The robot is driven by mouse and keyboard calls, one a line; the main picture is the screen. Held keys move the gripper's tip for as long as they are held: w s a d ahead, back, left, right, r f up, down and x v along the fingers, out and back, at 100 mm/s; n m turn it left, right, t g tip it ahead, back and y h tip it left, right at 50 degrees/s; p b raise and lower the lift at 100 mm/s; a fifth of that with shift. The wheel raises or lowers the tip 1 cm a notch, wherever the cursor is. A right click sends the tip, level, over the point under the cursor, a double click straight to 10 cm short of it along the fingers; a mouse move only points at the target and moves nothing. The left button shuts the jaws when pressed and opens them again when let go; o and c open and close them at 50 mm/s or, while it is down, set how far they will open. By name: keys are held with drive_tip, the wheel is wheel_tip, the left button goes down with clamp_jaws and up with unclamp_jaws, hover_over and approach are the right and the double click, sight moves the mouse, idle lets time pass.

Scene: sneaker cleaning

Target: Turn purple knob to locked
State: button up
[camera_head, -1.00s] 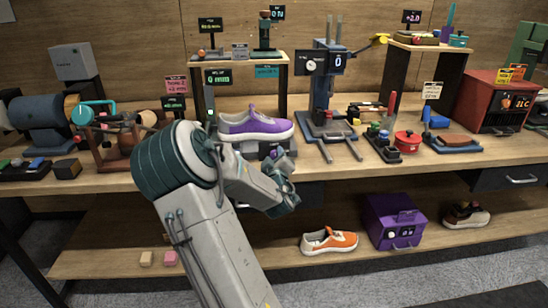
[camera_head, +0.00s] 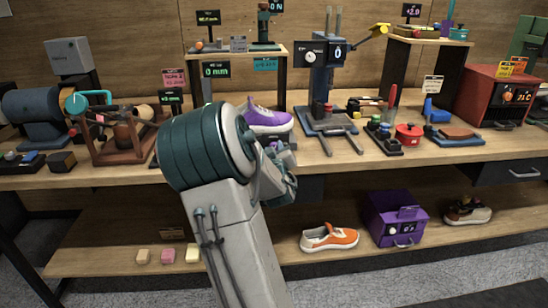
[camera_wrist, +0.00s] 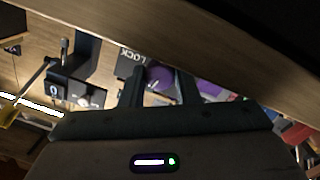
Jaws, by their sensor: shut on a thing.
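The purple knob (camera_wrist: 160,77) shows in the wrist view between the two dark fingers of my gripper (camera_wrist: 164,86), close beside a dark block with the word LOCK (camera_wrist: 131,60). My gripper is shut on the knob. In the head view my gripper (camera_head: 284,178) is at the table's front edge, below the purple sneaker (camera_head: 268,117). The knob's turned angle cannot be told.
A blue press (camera_head: 326,85) stands right of the sneaker, and a red pot (camera_head: 409,133) further right. A wooden rack (camera_head: 123,140) stands left. The lower shelf holds an orange sneaker (camera_head: 329,238) and a purple box (camera_head: 394,218). A small display (camera_head: 216,70) reads 0 mm.

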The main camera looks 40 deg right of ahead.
drive_tip(key=m+b, duration=0.4)
drive_tip(key=b, duration=0.1)
drive_tip(key=shift+s+d+f+m, duration=0.1)
drive_tip(key=shift+f+m, duration=0.1)
drive_tip(key=shift+m, duration=0.1)
drive_tip(key=m+b, duration=0.3)
drive_tip(key=b, duration=0.1)
drive_tip(key=m+b, duration=0.3)
drive_tip(key=shift+r+y, duration=0.15)
drive_tip(key=shift+y, duration=0.25)
drive_tip(key=shift+m+b, duration=0.4)
drive_tip(key=shift+m, duration=1.1)
drive_tip(key=shift+y, duration=0.3)
drive_tip(key=o, duration=0.7)
drive_tip(key=shift+r, duration=0.1)
drive_tip(key=p+v, duration=0.2)
drive_tip(key=v, duration=1.1)
drive_tip(key=shift+s+a, duration=0.3)
